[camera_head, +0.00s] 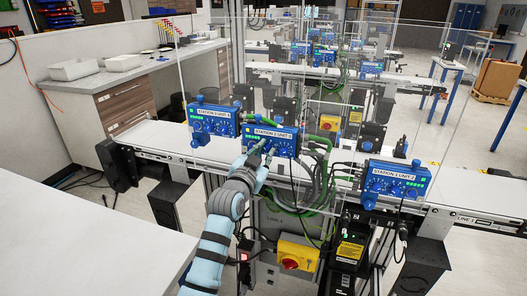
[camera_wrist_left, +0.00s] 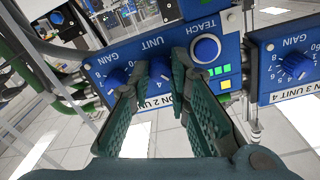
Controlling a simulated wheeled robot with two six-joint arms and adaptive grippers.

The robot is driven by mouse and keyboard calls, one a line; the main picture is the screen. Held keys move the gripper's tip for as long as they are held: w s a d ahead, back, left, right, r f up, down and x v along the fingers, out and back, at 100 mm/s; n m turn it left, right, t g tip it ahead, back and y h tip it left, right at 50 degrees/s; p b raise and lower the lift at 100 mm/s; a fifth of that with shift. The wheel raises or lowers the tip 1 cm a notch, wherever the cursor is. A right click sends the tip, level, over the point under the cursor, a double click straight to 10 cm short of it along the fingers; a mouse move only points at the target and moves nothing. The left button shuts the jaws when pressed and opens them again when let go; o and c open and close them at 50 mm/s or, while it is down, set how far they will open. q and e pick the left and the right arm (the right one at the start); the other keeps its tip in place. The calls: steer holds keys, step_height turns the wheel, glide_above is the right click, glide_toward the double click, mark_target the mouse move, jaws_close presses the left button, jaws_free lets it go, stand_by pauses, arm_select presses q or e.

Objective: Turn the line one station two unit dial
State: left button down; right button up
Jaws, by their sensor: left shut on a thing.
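The blue station 2 unit box (camera_head: 285,137) is mounted at the front conveyor, in the middle of the head view. In the left wrist view the box (camera_wrist_left: 182,36) appears upside down. Its unit dial (camera_wrist_left: 160,69) is a blue knob between a gain dial (camera_wrist_left: 117,79) and a round blue teach button (camera_wrist_left: 205,50). My left gripper (camera_head: 265,151) reaches the box's front from below. Its fingers (camera_wrist_left: 158,72) stand on both sides of the unit dial and are shut on it. The dial's pointer cannot be read clearly. My right gripper is in neither view.
A station 3 box (camera_head: 212,121) is close on the left, and a station 1 box (camera_head: 397,180) is on the right. Green cables (camera_head: 318,160) hang beside the station 2 box. A clear panel (camera_head: 440,100) stands around the line. A yellow box with a red knob (camera_head: 297,254) is below.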

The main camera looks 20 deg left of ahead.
arm_select(q)
steer(key=m, duration=0.3)
steer(key=c, duration=1.8)
jaws_free()
steer(key=shift+s, duration=0.1)
steer(key=s, duration=0.8)
steer(key=s+a, duration=0.1)
steer(key=s, duration=0.3)
steer(key=shift+a+r, duration=0.1)
steer(key=shift+w, duration=0.15)
